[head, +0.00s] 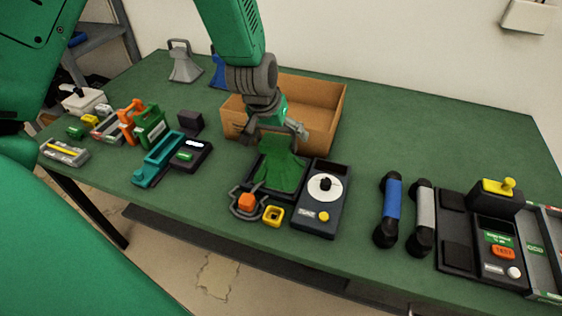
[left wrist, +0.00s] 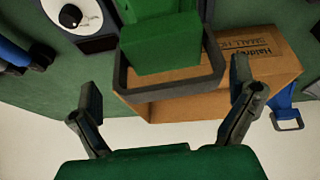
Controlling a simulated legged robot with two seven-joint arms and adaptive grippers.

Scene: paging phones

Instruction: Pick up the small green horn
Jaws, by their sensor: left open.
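The small green horn (head: 280,170) stands on the table in front of the cardboard box, with its wide end toward the table. Its dark looped handle (left wrist: 168,80) is up, and its green body (left wrist: 158,42) shows beyond the handle in the left wrist view. My left gripper (head: 276,128) is right above the horn, pointing down. In the left wrist view its two fingers (left wrist: 163,88) are spread wide, one on each side of the handle, and I see no contact. The gripper hides part of the horn's top in the head view. My right gripper is not in view.
An open cardboard box (head: 318,100) stands close behind the horn. A black dial unit (head: 318,218) is at its right, an orange-topped item (head: 247,203) and a yellow block (head: 273,215) in front. Grey (head: 183,65) and blue (head: 217,72) horns stand at the back left.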

